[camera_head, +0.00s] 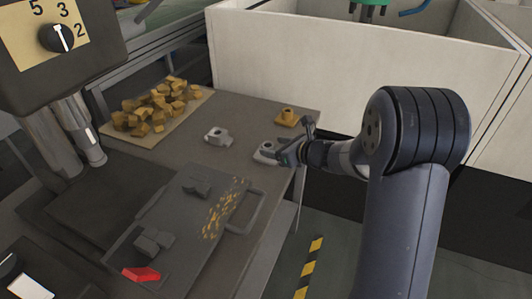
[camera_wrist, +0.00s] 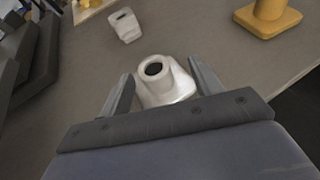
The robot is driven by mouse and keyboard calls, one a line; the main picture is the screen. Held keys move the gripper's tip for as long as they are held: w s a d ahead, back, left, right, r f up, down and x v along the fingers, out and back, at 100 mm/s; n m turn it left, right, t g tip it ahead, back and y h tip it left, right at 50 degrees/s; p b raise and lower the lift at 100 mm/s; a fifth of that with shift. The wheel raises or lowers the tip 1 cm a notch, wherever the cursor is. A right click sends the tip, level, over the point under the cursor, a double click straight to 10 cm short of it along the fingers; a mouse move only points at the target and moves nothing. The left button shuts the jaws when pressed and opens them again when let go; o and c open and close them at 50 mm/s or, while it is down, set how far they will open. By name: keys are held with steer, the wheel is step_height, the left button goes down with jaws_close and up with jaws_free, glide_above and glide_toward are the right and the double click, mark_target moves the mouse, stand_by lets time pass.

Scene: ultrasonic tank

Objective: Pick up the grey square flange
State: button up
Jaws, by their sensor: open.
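A light grey flange (camera_wrist: 165,92) with a round boss and a dark bore sits upright on the grey table in the wrist view. It also shows in the head view (camera_head: 264,149), partly hidden by my gripper. My gripper (camera_wrist: 160,70) is open, with one finger on each side of this flange. I cannot tell whether the fingers touch it. A second light grey part (camera_wrist: 125,26) with a hole lies to the upper left; it also shows in the head view (camera_head: 218,136).
A yellow flange (camera_head: 287,117) stands near the table's far edge. Several yellow pieces (camera_head: 155,108) lie on a board at the back left. A dark plate with a handle (camera_head: 185,215) and a red part (camera_head: 141,274) are at the front. A white-walled tank (camera_head: 290,70) stands behind.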

mark_target(267, 146)
steer(key=x, duration=0.4)
steer(key=shift+s+a+r+p, duration=0.1)
steer(key=shift+s+a+p, duration=0.15)
steer(key=shift+s+p, duration=0.1)
steer(key=shift+w+a+f, duration=0.2)
steer(key=shift+w+a, duration=0.15)
steer(key=shift+c, duration=0.2)
steer(key=c, duration=1.2)
steer(key=shift+o, duration=0.2)
